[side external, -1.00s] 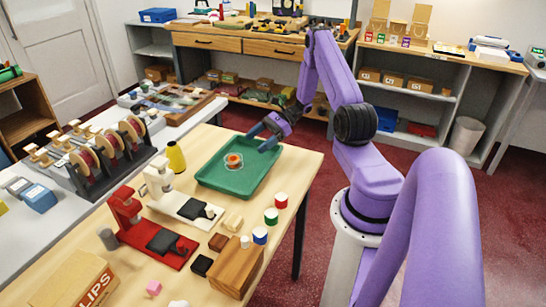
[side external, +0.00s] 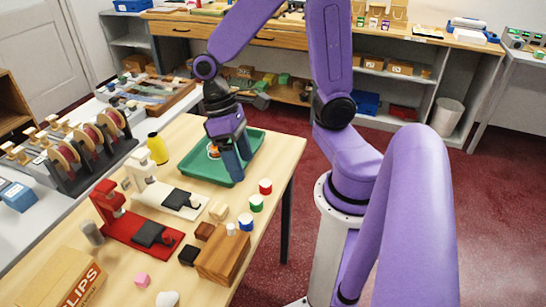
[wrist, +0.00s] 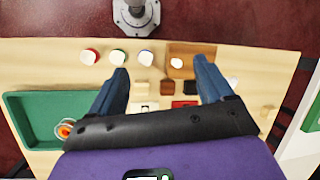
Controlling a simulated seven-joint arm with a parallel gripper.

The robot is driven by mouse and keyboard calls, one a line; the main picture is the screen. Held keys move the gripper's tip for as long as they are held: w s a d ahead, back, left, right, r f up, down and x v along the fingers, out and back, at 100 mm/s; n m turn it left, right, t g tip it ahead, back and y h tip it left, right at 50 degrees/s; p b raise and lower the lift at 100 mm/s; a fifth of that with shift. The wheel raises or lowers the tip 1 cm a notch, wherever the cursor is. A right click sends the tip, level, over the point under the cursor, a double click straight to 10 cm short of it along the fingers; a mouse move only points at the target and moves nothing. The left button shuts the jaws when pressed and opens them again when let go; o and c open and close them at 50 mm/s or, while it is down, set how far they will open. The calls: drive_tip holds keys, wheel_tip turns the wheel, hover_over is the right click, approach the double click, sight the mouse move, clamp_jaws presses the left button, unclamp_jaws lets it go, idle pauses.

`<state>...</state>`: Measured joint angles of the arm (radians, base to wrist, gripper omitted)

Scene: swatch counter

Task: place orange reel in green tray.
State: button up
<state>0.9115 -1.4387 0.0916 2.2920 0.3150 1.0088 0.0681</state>
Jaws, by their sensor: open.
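The orange reel (side external: 213,151) lies in the green tray (side external: 190,168), toward its left side in the side view and partly hidden by my gripper. My gripper (side external: 243,168) points down over the tray's near right part, to the right of the reel, open with nothing between its fingers. In the wrist view the reel (wrist: 64,130) sits in the tray (wrist: 28,98) at the left, by the gripper's edge. There the spread fingers of my gripper (wrist: 160,66) are to the right of the reel and apart from it.
Red (side external: 265,187), green (side external: 256,203) and blue (side external: 245,221) white-topped pieces stand near the table's right edge. A wooden block (side external: 222,257) is in front. A white device (side external: 185,204), a red device (side external: 125,232) and a yellow bottle (side external: 157,148) stand left of these.

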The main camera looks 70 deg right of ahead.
drive_tip(key=s+r+n+t+h, duration=0.1)
drive_tip(key=s+r+n+t, duration=0.1)
drive_tip(key=s+n+t, duration=0.2)
drive_tip(key=shift+s+a+r+n, duration=0.35)
drive_tip(key=shift+s+n, duration=1.5)
drive_tip(key=shift+n, duration=0.95)
